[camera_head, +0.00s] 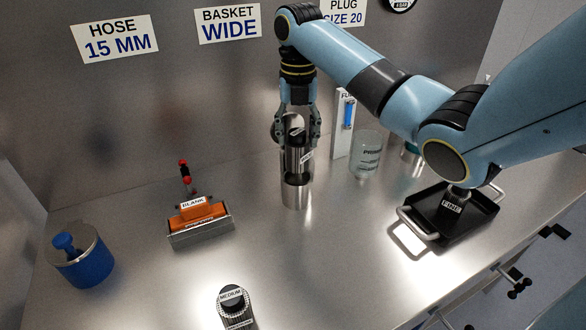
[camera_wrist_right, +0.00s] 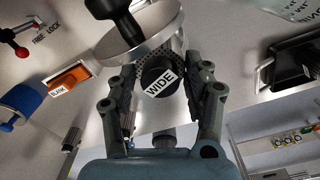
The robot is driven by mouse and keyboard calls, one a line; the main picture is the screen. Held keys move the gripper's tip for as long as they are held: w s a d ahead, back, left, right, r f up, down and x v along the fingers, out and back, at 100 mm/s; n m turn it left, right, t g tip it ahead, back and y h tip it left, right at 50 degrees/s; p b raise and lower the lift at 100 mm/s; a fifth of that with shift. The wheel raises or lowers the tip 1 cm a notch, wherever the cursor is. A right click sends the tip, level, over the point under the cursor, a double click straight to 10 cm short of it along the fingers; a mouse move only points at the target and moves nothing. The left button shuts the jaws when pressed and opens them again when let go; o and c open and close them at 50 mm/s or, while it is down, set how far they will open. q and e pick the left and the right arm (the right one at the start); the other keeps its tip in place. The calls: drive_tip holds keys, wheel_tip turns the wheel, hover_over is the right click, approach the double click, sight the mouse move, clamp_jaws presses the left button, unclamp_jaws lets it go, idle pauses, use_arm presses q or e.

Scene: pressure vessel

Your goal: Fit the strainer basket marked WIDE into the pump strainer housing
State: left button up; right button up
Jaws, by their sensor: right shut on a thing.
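The strainer basket marked WIDE (camera_wrist_right: 160,84) has a black knob and a perforated metal body. My right gripper (camera_head: 300,138) is shut on it and holds it upright at the steel pump strainer housing (camera_head: 296,196). In the head view the basket (camera_head: 297,160) is over the housing's dark mouth; I cannot tell whether its lower end is inside. A round steel lid with a black knob (camera_wrist_right: 128,22) stands beside the basket in the right wrist view. My left gripper is not in view.
A MEDIUM basket (camera_head: 233,308) stands at the front. A FINE basket (camera_head: 453,199) is at the black tray (camera_head: 466,222) on the right. An orange BLANK part (camera_head: 198,213), a blue pot (camera_head: 85,262) and a clear beaker (camera_head: 366,158) also stand here.

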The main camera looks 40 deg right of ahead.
sight(297, 162)
wheel_tip(297, 162, down, 8)
drive_tip(key=shift+s+r+p, duration=0.1)
drive_tip(key=shift+p, duration=0.25)
drive_tip(key=shift+f, duration=0.3)
drive_tip(key=shift+f, duration=0.15)
drive_tip(key=o, duration=1.2)
drive_tip(key=shift+o, duration=0.2)
drive_tip(key=shift+r, duration=0.45)
wheel_tip(297, 162, up, 12)
drive_tip(key=shift+f+b, duration=0.25)
drive_tip(key=shift+b, duration=0.5)
